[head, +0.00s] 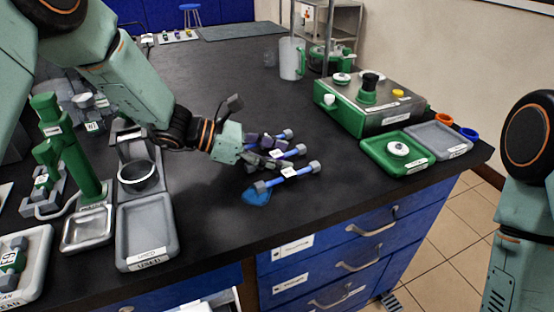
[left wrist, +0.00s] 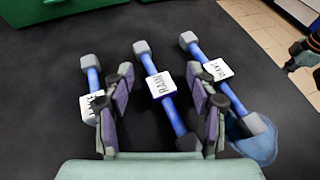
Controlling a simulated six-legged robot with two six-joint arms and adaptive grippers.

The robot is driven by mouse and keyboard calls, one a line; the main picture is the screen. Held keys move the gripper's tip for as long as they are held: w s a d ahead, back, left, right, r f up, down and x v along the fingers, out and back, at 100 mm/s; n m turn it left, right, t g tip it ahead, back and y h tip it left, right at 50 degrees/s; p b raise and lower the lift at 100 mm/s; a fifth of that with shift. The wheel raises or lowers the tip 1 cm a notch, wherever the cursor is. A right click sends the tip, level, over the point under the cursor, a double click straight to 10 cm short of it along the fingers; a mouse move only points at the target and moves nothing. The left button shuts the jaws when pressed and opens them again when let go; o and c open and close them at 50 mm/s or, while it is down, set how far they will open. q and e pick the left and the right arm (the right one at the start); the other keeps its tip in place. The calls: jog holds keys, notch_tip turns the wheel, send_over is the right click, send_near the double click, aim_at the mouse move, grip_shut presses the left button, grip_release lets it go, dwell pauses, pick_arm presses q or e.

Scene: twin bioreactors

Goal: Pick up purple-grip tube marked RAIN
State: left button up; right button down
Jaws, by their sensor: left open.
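Three blue tubes with grey end caps and white labels lie side by side on the dark bench. The middle one, marked RAIN (left wrist: 160,85), also shows in the head view (head: 293,153), partly hidden by my gripper. The left finger overlaps the left tube (left wrist: 93,78); the right finger is near the right tube (left wrist: 230,95). My right gripper is out of view.
A blue patch (head: 257,196) lies under the nearest tube's end. A green-and-steel device (head: 372,105) and green and grey trays (head: 385,160) stand at right. A grey tray (head: 147,228) and green equipment (head: 70,150) stand at left. The front bench between is clear.

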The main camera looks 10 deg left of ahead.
pick_arm(q)
jog(key=shift+s+a+r, duration=0.1)
jog(key=shift+c, duration=0.8)
jog(key=c, duration=0.4)
grip_shut()
